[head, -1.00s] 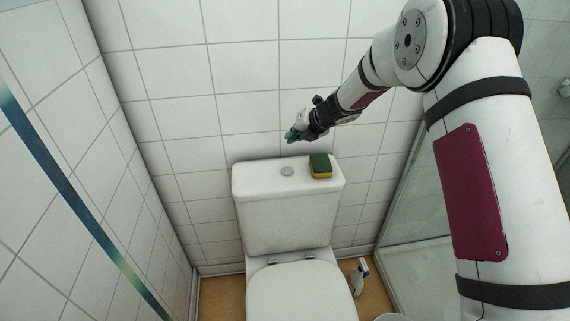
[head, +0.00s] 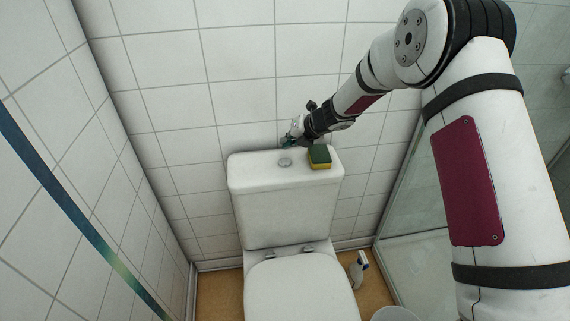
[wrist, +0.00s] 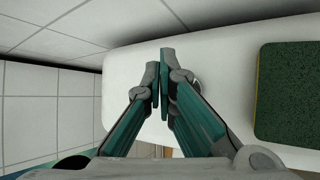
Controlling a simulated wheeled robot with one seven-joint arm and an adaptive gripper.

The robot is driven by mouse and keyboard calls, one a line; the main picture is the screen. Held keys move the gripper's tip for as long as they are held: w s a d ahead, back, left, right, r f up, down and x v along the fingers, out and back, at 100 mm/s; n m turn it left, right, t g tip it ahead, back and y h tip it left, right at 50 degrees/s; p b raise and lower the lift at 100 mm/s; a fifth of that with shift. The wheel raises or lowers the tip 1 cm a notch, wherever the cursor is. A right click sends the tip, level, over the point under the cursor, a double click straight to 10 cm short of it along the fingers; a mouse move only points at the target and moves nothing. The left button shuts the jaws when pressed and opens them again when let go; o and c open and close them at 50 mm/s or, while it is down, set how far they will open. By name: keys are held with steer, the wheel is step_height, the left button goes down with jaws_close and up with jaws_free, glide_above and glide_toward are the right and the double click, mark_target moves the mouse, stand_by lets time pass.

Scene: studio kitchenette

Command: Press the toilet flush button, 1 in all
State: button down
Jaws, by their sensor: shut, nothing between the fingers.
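The toilet flush button (head: 285,162) is a small round grey disc on top of the white cistern (head: 283,215). My gripper (head: 287,145) is just above and slightly behind the button in the head view, pointing down at the cistern lid. In the wrist view its two teal fingers (wrist: 162,95) are together with nothing between them, over the white lid (wrist: 215,50). The fingers mostly hide the button there; a bit of grey rim (wrist: 196,82) seems to show beside the right finger. I cannot tell whether the fingertips touch anything.
A green and yellow sponge (head: 319,157) lies on the lid to the right of the button, close to my gripper; it also shows in the wrist view (wrist: 290,92). The tiled wall (head: 240,90) is right behind the cistern.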

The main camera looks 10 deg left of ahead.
mark_target(283, 158)
step_height(283, 158, down, 3)
steer(key=shift+f+b, duration=0.1)
steer(key=shift+b, duration=0.85)
steer(key=shift+f, duration=0.3)
steer(key=shift+b, duration=0.3)
steer(key=shift+f+b, duration=0.4)
steer(key=shift+b, duration=0.05)
steer(key=shift+s+f+b, duration=0.15)
steer(key=shift+f+b, duration=0.65)
steer(key=shift+f, duration=0.05)
stand_by(1.6)
steer(key=shift+r, duration=0.15)
steer(key=shift+r+p, duration=0.95)
